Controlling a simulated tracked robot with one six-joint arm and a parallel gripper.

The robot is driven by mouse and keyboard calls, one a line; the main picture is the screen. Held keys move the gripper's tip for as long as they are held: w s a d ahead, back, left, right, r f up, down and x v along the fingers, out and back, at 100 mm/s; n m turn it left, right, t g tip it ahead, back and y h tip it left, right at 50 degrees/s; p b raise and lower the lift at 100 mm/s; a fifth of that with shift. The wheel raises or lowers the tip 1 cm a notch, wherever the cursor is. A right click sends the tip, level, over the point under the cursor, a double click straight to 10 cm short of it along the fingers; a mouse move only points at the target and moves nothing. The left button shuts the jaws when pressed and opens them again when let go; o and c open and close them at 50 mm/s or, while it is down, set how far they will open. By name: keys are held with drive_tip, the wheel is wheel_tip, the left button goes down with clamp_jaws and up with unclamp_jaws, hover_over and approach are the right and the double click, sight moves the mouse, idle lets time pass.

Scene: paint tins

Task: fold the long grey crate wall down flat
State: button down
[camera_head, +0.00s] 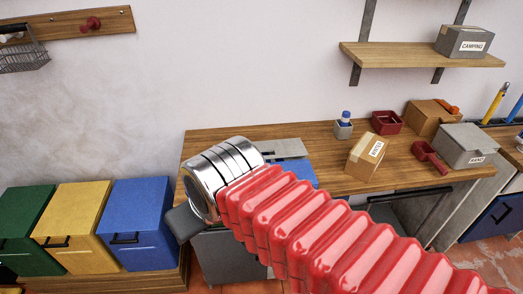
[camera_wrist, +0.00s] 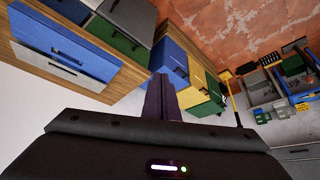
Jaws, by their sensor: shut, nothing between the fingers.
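The crate is on the wooden bench, partly behind my arm in the head view. Its long grey wall (camera_head: 286,148) looks like a low, flat panel there, with blue crate parts (camera_head: 300,172) beside it. In the wrist view the grey wall (camera_wrist: 52,63) lies along the blue part (camera_wrist: 60,30) at the upper left, each with a dark slot. I cannot tell whether the grey wall is fully flat. My gripper (camera_wrist: 161,97) is shut and empty, its dark fingers together, apart from the crate. In the head view my gripper (camera_head: 183,222) hangs past the bench's left front.
Green (camera_head: 22,225), yellow (camera_head: 75,225) and blue (camera_head: 140,222) bins stand at the left. A cardboard box (camera_head: 367,155), a red tray (camera_head: 387,122) and a grey box (camera_head: 466,145) occupy the bench's right. A shelf (camera_head: 420,54) is above.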

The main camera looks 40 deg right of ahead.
idle(0.3)
drive_tip(key=w+d+m+h, duration=0.1)
drive_tip(key=w+d+m, duration=0.1)
drive_tip(key=w+d, duration=0.7)
drive_tip(key=w+d+m+h, duration=0.25)
drive_tip(key=w+d, duration=0.45)
drive_tip(key=d, duration=0.5)
drive_tip(key=w+d+f+m, duration=0.1)
drive_tip(key=d+f, duration=0.1)
drive_tip(key=d, duration=0.4)
drive_tip(key=w+d+f+m, duration=0.1)
drive_tip(key=d+f, duration=0.1)
drive_tip(key=d, duration=0.4)
drive_tip(key=shift+w+d, duration=0.15)
drive_tip(key=shift+w, duration=0.2)
drive_tip(key=shift+f, duration=0.1)
approach(262, 151)
drive_tip(key=shift+w+a+f, duration=0.1)
drive_tip(key=shift+a+f, duration=0.2)
drive_tip(key=shift+f, duration=0.2)
drive_tip(key=shift+w+a+f, duration=0.1)
drive_tip(key=shift+a+f, duration=0.15)
drive_tip(key=shift+f, duration=0.25)
drive_tip(key=shift+s+f, duration=0.15)
drive_tip(key=shift+f, duration=0.5)
